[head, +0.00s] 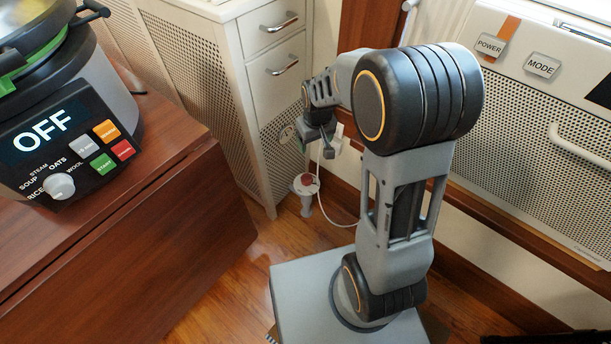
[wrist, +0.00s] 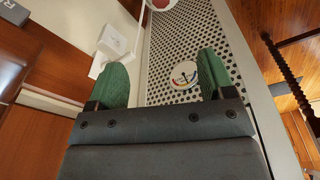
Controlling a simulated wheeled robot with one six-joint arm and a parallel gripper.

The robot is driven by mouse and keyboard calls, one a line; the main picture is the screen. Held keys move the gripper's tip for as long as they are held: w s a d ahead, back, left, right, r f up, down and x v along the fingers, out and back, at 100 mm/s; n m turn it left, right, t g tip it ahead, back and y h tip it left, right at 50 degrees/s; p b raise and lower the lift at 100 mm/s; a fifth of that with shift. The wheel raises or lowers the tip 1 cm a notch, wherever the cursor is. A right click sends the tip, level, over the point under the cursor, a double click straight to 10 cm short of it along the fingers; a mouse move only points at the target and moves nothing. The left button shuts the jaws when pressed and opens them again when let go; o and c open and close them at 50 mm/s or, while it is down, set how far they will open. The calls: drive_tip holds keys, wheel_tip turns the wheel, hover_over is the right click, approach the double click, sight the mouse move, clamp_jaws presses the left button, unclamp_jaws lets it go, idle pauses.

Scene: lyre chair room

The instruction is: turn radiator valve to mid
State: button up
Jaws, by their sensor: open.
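A white valve with a red top (head: 305,183) stands low near the floor, beside the white perforated cabinet, in the head view. A rounded white and red part (wrist: 160,4), apparently the same valve, is cut off at the top edge of the wrist view. Its setting is not readable. My gripper (wrist: 160,62) is open, its two green fingers apart with nothing held between them. In the head view my gripper (head: 322,145) is above the valve, small and partly hidden by my arm.
A round dial with a coloured scale (wrist: 185,75) sits on the perforated panel; it also shows in the head view (head: 287,133). A white box (wrist: 113,40) is beside the left finger. A white cord (head: 338,221) hangs nearby. A wooden table (head: 190,225) stands left.

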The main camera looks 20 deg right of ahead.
drive_tip(key=w+f+n+g, duration=0.1)
drive_tip(key=w+f, duration=0.5)
drive_tip(key=f, duration=0.6)
drive_tip(key=n, duration=0.1)
hover_over(307, 177)
wheel_tip(307, 177, down, 9)
drive_tip(key=shift+r+p, duration=0.1)
drive_tip(key=shift+p, duration=0.3)
drive_tip(key=shift+f+b, duration=1.3)
drive_tip(key=shift+f, duration=3)
